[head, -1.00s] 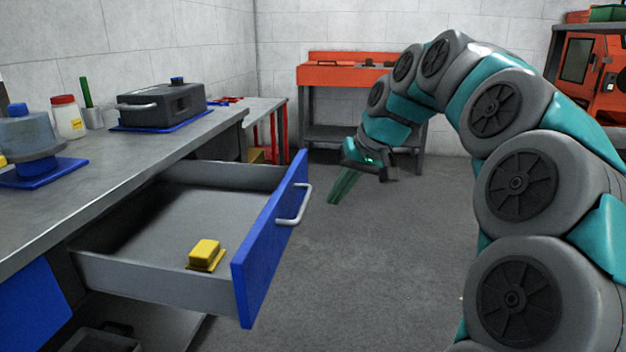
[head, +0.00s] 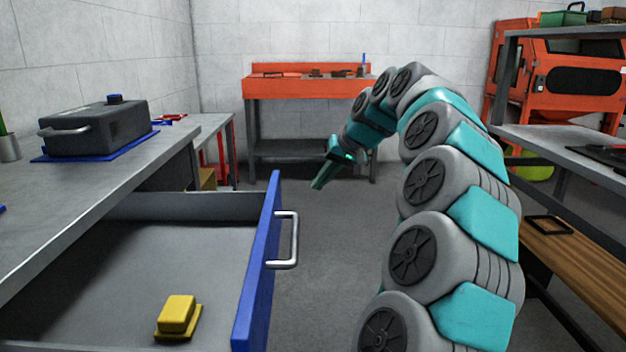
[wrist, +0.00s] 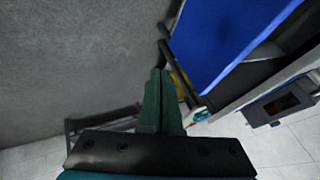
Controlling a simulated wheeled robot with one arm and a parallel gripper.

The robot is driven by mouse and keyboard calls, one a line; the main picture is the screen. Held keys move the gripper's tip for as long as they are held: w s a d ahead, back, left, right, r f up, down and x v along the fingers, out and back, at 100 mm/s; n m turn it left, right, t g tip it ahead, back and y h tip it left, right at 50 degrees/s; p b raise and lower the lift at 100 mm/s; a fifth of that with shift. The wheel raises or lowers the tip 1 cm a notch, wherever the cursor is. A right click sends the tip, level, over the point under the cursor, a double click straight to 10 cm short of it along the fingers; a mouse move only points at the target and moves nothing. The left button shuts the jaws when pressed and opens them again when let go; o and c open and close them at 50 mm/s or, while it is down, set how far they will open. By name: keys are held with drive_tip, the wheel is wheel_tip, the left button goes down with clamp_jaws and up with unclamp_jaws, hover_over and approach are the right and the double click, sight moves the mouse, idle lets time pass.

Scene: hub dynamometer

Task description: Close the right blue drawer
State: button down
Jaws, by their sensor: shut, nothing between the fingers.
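The blue drawer (head: 258,275) stands pulled out from the grey workbench at the left, its blue front facing right with a silver bar handle (head: 287,240). A yellow block (head: 178,315) lies inside on the drawer floor. My gripper (head: 321,178) is shut and empty, beyond the drawer front and to its right, above the floor and apart from the drawer. In the wrist view my green fingers (wrist: 159,100) are together, and the blue drawer front (wrist: 225,35) shows at upper right. The handle cannot be made out there.
A dark case (head: 95,128) with a handle sits on the workbench top (head: 120,170). An orange bench (head: 300,88) stands at the back wall. A grey shelf table (head: 560,150) and wooden bench (head: 570,250) are at the right. The floor between is clear.

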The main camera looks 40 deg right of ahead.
sight(158, 205)
drive_tip(key=w+a+f, duration=0.4)
drive_tip(key=w+f, duration=0.1)
drive_tip(key=w, duration=0.1)
drive_tip(key=shift+w+a+f, duration=0.15)
drive_tip(key=shift+a+f, duration=0.15)
drive_tip(key=shift+f, duration=0.05)
drive_tip(key=w+a+p, duration=0.2)
drive_tip(key=w+a, duration=0.4)
drive_tip(key=a, duration=0.3)
drive_tip(key=w+a+p, duration=0.2)
drive_tip(key=w+a, duration=0.4)
drive_tip(key=a, duration=0.3)
drive_tip(key=w+a+p, duration=0.1)
drive_tip(key=w+a, duration=0.5)
drive_tip(key=a, duration=0.3)
drive_tip(key=shift+w+p, duration=0.1)
drive_tip(key=shift+p, duration=0.3)
drive_tip(key=shift+w+a, duration=0.15)
drive_tip(key=shift+a, duration=0.1)
drive_tip(key=shift+r, duration=0.1)
